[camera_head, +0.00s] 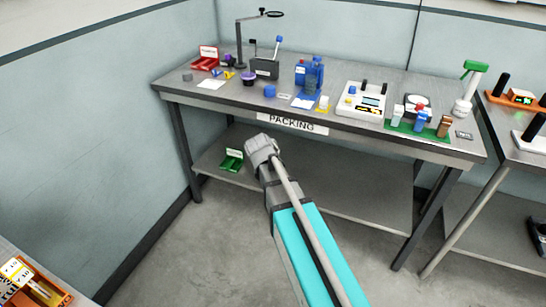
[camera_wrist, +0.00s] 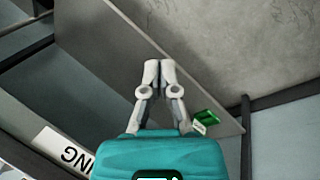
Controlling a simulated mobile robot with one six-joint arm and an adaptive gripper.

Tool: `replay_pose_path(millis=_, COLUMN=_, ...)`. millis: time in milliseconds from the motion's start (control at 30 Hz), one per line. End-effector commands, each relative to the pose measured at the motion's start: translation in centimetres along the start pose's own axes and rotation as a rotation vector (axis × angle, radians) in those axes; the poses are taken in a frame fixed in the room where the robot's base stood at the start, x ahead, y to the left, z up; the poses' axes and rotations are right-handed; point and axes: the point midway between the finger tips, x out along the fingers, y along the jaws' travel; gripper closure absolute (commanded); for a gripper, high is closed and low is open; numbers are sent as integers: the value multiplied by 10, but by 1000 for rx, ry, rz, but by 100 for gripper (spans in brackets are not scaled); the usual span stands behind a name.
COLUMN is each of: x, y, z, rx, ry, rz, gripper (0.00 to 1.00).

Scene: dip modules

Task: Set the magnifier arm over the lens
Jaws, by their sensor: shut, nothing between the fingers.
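The magnifier arm (camera_head: 259,17) is a dark stand with a ring-shaped head at the back left of the packing table, in the head view. Its upright post rises from the tabletop, and the head reaches out to the right. I cannot tell for sure which small item below it is the lens. My gripper shows in the wrist view (camera_wrist: 151,72) with its two pale fingers together and nothing between them. It points toward the lower shelf area, in front of the table and well away from the magnifier arm. In the head view my arm hides the fingertips.
The packing table (camera_head: 440,152) holds a red bin (camera_head: 206,60), a dark box (camera_head: 265,68), blue bottles (camera_head: 315,75), a white device (camera_head: 361,100) and a green spray bottle (camera_head: 469,85). A green bin (camera_head: 231,160) sits on the lower shelf. A second table stands at right.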

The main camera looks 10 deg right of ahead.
Motion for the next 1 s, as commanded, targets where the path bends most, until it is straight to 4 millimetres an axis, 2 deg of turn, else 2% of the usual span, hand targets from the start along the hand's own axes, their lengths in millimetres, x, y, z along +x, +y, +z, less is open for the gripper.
replay_pose_path(millis=33, x=4, y=-4, z=27, rx=10, ry=2, rz=-60, gripper=100)
replay_pose_path(millis=100, x=6, y=-11, z=48, rx=22, ry=7, rz=-144, gripper=100)
replay_pose_path(millis=200, x=8, y=-21, z=71, rx=37, ry=15, rz=-244, gripper=100)
replay_pose_path(millis=333, x=6, y=-30, z=90, rx=52, ry=24, rz=-334, gripper=100)
replay_pose_path(millis=500, x=5, y=-34, z=98, rx=61, ry=29, rz=-384, gripper=100)
replay_pose_path(millis=1000, x=5, y=-35, z=98, rx=61, ry=29, rz=-387, gripper=100)
